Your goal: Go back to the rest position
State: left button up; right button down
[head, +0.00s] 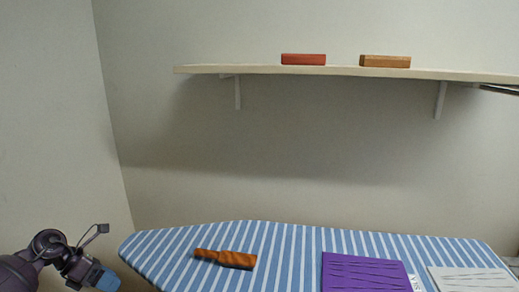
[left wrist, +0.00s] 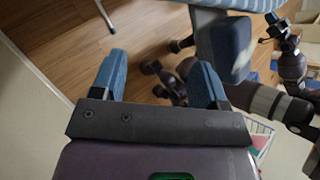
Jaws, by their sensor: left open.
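My left gripper (head: 97,277) is at the lower left of the head view, left of the striped board and apart from it. In the left wrist view my left gripper (left wrist: 160,72) shows two blue fingers spread wide with nothing between them, above the wooden floor. My right gripper does not show in the head view.
A wall shelf (head: 340,71) carries a red block (head: 303,59) and an orange-brown block (head: 385,61). Walls stand left and behind.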

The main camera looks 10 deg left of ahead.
pick_arm(q)
jog(key=w+a+r+n+t+h, duration=0.1)
jog(key=w+a+r+n+t, duration=0.1)
jog(key=w+r+n+t, duration=0.9)
jog(key=w+a+r+n+t+y, duration=0.1)
jog(key=a+n+t+y, duration=0.3)
jog(key=a+n+y, duration=0.95)
notch_tip(320, 180, down, 4)
jog(key=n+g, duration=0.3)
jog(key=n, duration=0.7)
jog(key=s+d+f+n+g+h, duration=0.1)
jog(key=s+d+f, duration=0.65)
jog(key=f, duration=0.25)
jog(key=s+d+f+n+g+h, duration=0.1)
jog(key=s+d+f+h, duration=0.1)
jog(key=s+d+f, duration=0.6)
jog(key=s+d+f+n+g, duration=0.1)
jog(key=s+d+f+n, duration=0.1)
jog(key=s+d, duration=0.6)
jog(key=s+d+f+n+h, duration=0.1)
jog(key=s+d+f, duration=0.3)
jog(key=s+d, duration=0.5)
jog(key=shift+s+d+f+n+g, duration=0.3)
jog(key=shift+s+n+g, duration=0.1)
jog(key=shift+s+n, duration=0.15)
